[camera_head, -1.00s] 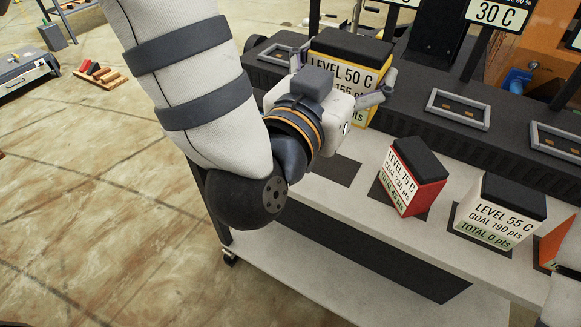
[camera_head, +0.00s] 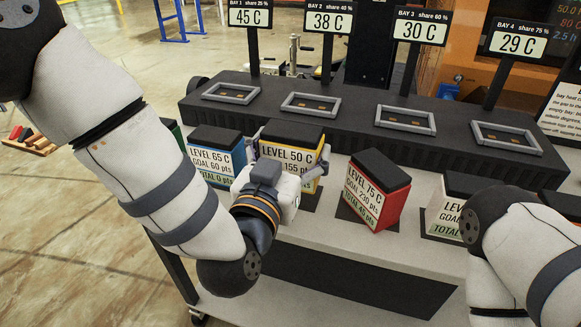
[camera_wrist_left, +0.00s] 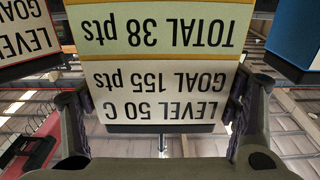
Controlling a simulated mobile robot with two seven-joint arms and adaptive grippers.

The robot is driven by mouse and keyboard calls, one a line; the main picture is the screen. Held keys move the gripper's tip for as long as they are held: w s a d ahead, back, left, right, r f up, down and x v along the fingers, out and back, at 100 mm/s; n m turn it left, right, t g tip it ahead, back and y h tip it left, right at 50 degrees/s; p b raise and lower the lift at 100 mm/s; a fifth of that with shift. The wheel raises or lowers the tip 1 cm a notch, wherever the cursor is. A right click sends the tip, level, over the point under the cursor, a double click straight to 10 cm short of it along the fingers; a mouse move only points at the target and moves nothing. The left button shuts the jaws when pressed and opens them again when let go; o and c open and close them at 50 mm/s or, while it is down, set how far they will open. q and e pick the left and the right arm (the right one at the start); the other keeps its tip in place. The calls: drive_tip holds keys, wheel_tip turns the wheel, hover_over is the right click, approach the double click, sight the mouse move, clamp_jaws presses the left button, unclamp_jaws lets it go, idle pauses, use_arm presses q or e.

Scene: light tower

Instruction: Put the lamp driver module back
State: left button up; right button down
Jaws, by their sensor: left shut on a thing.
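The yellow module (camera_head: 293,134) with a black top reads LEVEL 50 C, goal 155 pts. My left gripper (camera_head: 289,164) is shut on it, one finger on each side, over the white shelf (camera_head: 330,239). In the left wrist view, the module's label (camera_wrist_left: 163,75) appears upside down between the fingers of the gripper (camera_wrist_left: 160,112) and reads TOTAL 38 pts. I cannot tell whether its base touches the shelf; my wrist hides its lower part. My right arm shows at the lower right, but its gripper is out of view.
A blue module (camera_head: 217,155) stands left of the yellow one, with a green one (camera_head: 171,132) beyond. A red module (camera_head: 376,190) and a white module (camera_head: 446,206) stand to the right. Several empty framed bays line the black ledge (camera_head: 265,84) behind, under temperature signs.

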sight(291, 165)
use_arm(q)
drive_tip(key=shift+w+f, duration=0.2)
drive_tip(key=shift+w, duration=0.1)
drive_tip(key=shift+w+f+b, duration=0.2)
drive_tip(key=shift+f+b, duration=0.3)
drive_tip(key=shift+f, duration=1.4)
drive_tip(key=o, duration=1.7)
drive_tip(key=shift+a, duration=0.1)
use_arm(e)
drive_tip(key=shift+s+f, duration=0.5)
